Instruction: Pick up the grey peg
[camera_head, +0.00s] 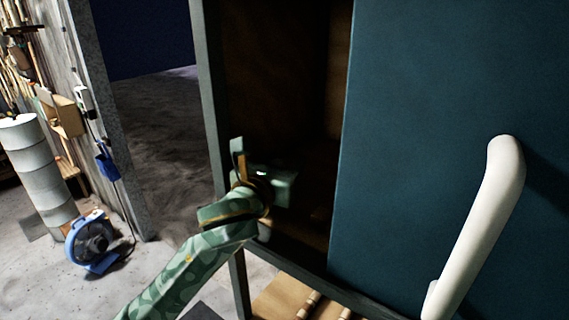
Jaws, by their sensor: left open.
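My left arm comes in from the bottom left, and my left gripper (262,172) is at the dark opening of a teal cabinet (440,100). The gripper is open, and I see nothing held in it. I cannot make out a grey peg in this view; the cabinet's inside is too dark to tell what lies there. My right gripper is not in view.
A teal door panel with a thick white handle (480,225) fills the right side. A wooden surface with short rods (310,303) lies below the cabinet. A blue fan (92,243) and a pale ribbed column (38,170) stand on the floor at left.

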